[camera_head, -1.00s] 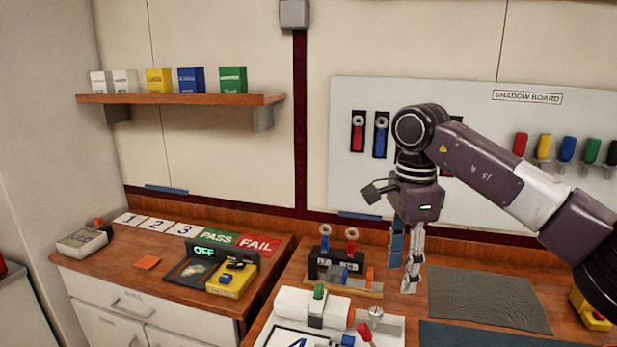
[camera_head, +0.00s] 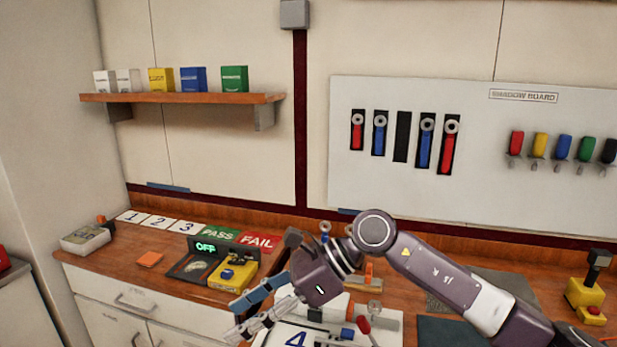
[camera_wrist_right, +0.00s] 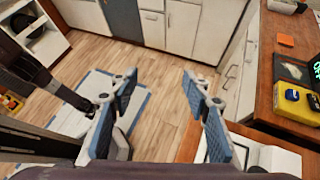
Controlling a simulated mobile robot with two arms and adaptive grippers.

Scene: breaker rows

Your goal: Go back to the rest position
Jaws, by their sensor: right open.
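My right gripper (camera_head: 246,318) is low in the head view, in front of the left part of the right bench and near the gap between the two benches. It points down and to the left. In the right wrist view its two blue-padded fingers (camera_wrist_right: 160,115) are spread apart with nothing between them, and the floor shows beyond. My left gripper is not in view.
The left bench (camera_head: 130,262) holds a yellow device (camera_head: 232,276), an OFF display (camera_head: 206,248) and PASS and FAIL cards. The shadow board (camera_head: 480,125) hangs behind. A white fixture stands close to my right gripper. Open wood floor (camera_wrist_right: 165,75) lies beyond the fingers.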

